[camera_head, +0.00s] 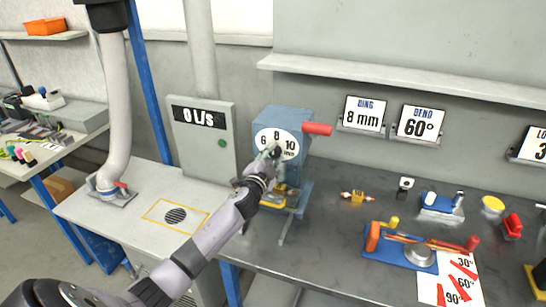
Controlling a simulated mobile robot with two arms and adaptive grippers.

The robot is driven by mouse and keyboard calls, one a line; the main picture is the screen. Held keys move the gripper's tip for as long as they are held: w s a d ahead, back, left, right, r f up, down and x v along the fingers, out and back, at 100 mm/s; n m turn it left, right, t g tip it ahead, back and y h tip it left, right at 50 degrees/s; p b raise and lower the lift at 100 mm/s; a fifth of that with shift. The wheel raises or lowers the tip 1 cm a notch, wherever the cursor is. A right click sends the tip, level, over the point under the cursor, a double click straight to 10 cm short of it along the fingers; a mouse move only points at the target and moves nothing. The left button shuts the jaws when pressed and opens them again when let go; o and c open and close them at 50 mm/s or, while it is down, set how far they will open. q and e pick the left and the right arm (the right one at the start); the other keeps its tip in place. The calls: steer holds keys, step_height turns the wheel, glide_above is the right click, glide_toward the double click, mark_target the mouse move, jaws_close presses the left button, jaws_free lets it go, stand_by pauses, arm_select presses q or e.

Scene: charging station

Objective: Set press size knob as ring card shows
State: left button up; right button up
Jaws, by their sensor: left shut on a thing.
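The blue press (262,122) stands at the back of the dark bench, with a red handle (317,128) sticking out to the right. Its white dial face (290,146) shows 6, 8 and 10. My left gripper (272,153) reaches up to the front of the dial and is shut on the size knob, which it mostly hides. I cannot tell which number the knob points to. The ring card (364,114) on the wall behind reads "8 mm". My right gripper is not in view.
A bend card (417,123) reads "60°". A blue bending jig (395,250) with orange handles and an angle sheet (452,280) lie at the front right. A grey box (203,140) stands left of the press.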

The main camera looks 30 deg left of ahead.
arm_select(q)
steer(key=shift+f+m, duration=0.1)
steer(key=shift+m, duration=0.9)
steer(key=o, duration=1.1)
steer(key=shift+o, duration=0.2)
steer(key=shift+s, duration=0.1)
steer(key=v, duration=1.2)
